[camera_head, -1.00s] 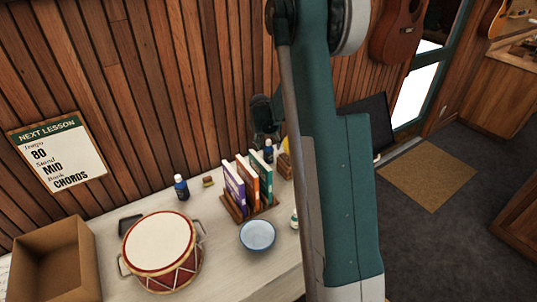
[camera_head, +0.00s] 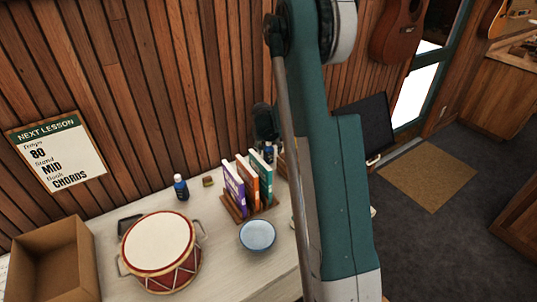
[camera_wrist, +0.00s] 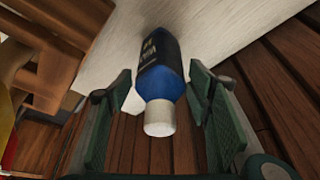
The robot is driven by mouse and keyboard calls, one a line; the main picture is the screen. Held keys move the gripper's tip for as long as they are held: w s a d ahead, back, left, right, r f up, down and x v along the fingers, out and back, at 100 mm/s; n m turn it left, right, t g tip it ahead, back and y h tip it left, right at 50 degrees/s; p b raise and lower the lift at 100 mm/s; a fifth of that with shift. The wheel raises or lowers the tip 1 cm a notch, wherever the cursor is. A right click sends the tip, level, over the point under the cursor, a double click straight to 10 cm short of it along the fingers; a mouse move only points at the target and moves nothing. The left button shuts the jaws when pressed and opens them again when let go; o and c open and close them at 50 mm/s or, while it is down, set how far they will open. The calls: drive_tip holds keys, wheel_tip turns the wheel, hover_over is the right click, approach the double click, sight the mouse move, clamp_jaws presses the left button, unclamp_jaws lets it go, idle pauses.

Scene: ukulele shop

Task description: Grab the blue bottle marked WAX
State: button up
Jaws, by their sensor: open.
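A blue bottle with a white cap and a dark label (camera_wrist: 160,75) lies between my gripper's fingers in the wrist view. Pale lettering shows on the label, but I cannot read it surely. My gripper (camera_wrist: 160,82) is open, with one green-padded finger on each side of the bottle and a gap visible at least on the left. In the head view, one blue bottle (camera_head: 181,188) stands left of the books, and another (camera_head: 268,153) stands behind them, close to my arm. The one behind them seems to be the bottle in the wrist view.
The books in a wooden rack (camera_head: 236,211), a light blue bowl (camera_head: 257,235), a red-rimmed drum (camera_head: 160,240) and a small brown block (camera_head: 208,181) share the pale table (camera_head: 215,268). A cardboard box (camera_head: 60,270) is at left. The plank wall (camera_head: 190,90) rises behind.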

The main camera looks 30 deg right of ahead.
drive_tip(key=c, duration=1.1)
drive_tip(key=shift+r, duration=0.1)
drive_tip(key=shift+r+p, duration=0.55)
drive_tip(key=shift+r, duration=4.4)
